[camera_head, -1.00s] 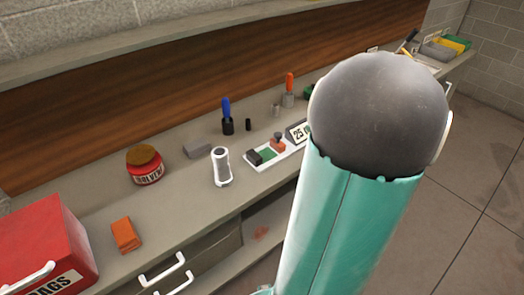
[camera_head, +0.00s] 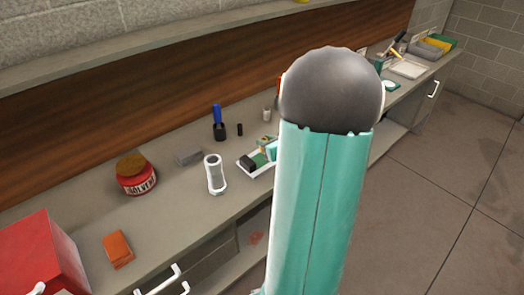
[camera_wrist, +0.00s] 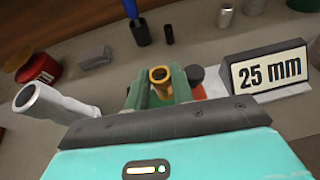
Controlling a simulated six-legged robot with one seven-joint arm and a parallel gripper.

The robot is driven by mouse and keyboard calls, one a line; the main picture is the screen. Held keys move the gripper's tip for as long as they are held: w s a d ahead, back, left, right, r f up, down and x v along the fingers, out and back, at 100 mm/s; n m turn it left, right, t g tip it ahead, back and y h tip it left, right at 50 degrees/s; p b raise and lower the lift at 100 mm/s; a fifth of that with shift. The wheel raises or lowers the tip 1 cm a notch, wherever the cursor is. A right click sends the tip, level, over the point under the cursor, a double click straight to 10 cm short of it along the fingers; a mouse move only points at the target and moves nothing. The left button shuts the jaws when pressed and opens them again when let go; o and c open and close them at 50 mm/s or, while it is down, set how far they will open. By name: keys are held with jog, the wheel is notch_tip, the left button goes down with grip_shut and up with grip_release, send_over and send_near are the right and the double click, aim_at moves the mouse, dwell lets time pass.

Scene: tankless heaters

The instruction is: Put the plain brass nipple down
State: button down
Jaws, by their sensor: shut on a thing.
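The plain brass nipple (camera_wrist: 160,77) is a short, golden, hollow tube, seen end-on in the wrist view. My gripper (camera_wrist: 160,92) is shut on it, with a green finger on each side. In the head view, a small part of my gripper (camera_head: 268,146) shows above the tray, mostly hidden by my arm.
A "25 mm" sign (camera_wrist: 270,72) stands close right of my gripper. A white tube (camera_head: 214,174) stands left of the tray. A grey block (camera_head: 188,156), blue-handled tool (camera_head: 218,122) and red solvent jar (camera_head: 136,176) are on the bench.

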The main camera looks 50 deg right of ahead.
jog(key=shift+w+a+f, duration=0.2)
jog(key=shift+w+f, duration=0.25)
jog(key=shift+f, duration=0.15)
jog(key=f, duration=0.2)
jog(key=shift+w+a+f, duration=0.1)
jog(key=shift+w+f, duration=0.2)
jog(key=shift+f, duration=0.45)
jog(key=c, duration=1.2)
grip_release()
jog(key=shift+f, duration=0.15)
jog(key=shift+r, duration=0.2)
jog(key=shift+s, duration=0.15)
